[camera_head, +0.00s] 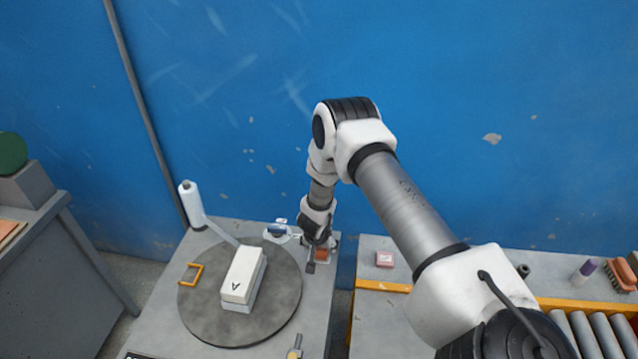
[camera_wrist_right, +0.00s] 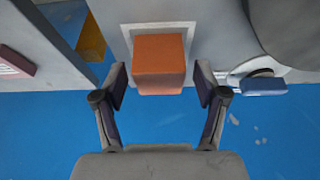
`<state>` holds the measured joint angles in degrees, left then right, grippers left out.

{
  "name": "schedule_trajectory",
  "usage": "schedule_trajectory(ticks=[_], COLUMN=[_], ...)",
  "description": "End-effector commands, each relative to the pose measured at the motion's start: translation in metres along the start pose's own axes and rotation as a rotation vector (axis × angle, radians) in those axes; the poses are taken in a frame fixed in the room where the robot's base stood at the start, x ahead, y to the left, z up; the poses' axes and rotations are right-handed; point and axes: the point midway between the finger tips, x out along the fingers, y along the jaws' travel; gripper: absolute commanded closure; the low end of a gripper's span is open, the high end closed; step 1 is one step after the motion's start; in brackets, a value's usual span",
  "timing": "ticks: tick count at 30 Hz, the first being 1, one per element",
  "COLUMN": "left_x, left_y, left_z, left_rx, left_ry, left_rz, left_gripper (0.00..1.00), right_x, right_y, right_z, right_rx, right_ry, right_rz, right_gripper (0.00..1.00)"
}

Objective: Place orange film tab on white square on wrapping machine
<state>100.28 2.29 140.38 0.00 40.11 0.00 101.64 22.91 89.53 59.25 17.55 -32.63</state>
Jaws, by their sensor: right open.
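The orange film tab (camera_wrist_right: 160,62) is a block between the two spread fingers of my right gripper (camera_wrist_right: 160,78) in the right wrist view. Both fingers stand apart from its sides, with gaps showing. The tab lies over the white square (camera_wrist_right: 128,36), whose pale border shows around its upper part. In the head view the tab (camera_head: 321,254) shows partly below my right gripper (camera_head: 314,244), at the back right corner of the wrapping machine (camera_head: 225,228). Contact between the tab and the square cannot be told for sure. My left gripper is not in view.
A white film roll (camera_head: 192,203) stands behind. A blue-and-white part (camera_head: 278,230) is left of my gripper. The right table holds a pink block (camera_head: 384,259) and rollers (camera_head: 580,335).

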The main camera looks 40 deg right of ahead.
Motion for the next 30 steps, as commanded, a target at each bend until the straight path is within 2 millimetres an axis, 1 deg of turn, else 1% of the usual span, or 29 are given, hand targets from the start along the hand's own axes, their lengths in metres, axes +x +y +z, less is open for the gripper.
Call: schedule_trajectory(ticks=[2, 5, 9, 13, 15, 17, 19, 20, 23, 24, 26, 27, 29, 30], left_x=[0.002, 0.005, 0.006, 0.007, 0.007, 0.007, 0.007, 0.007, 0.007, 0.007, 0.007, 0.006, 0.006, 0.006], left_y=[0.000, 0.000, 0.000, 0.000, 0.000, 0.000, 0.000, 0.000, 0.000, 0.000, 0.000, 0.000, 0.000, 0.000], left_z=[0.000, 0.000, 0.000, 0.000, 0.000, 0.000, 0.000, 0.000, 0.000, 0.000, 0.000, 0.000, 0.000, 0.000], left_rx=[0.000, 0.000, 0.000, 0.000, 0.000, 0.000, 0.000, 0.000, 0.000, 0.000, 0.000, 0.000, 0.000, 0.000], left_ry=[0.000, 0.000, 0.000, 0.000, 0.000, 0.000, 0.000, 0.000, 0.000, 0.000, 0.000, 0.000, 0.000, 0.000], left_rz=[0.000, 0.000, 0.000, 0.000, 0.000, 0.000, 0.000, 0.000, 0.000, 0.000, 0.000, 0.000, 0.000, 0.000], left_gripper=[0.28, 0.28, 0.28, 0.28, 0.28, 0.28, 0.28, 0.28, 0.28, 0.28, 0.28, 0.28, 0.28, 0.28], right_x=[-0.010, -0.031, -0.069, -0.099, -0.110, -0.116, -0.117, -0.115, -0.107, -0.105, -0.106, -0.109, -0.119, -0.127], right_y=[-0.001, -0.001, -0.001, -0.001, -0.001, 0.000, 0.002, 0.005, 0.018, 0.027, 0.040, 0.050, 0.064, 0.073], right_z=[-0.001, -0.001, -0.001, -0.001, -0.001, 0.000, 0.010, 0.019, 0.073, 0.104, 0.155, 0.190, 0.238, 0.264], right_rx=[0.002, 0.002, 0.002, 0.001, 0.002, -0.002, -0.032, -0.062, -0.247, -0.345, -0.495, -0.588, -0.701, -0.755], right_ry=[0.001, 0.000, 0.001, 0.002, 0.000, 0.000, -0.003, -0.005, -0.027, -0.046, -0.092, -0.133, -0.206, -0.255], right_rz=[-0.002, -0.004, -0.004, -0.003, -0.002, -0.001, 0.008, 0.015, 0.036, 0.035, 0.013, -0.014, -0.063, -0.096], right_gripper=[0.28, 0.28, 0.28, 0.28, 0.28, 0.28, 0.28, 0.28, 0.28, 0.28, 0.28, 0.28, 0.28, 0.28])
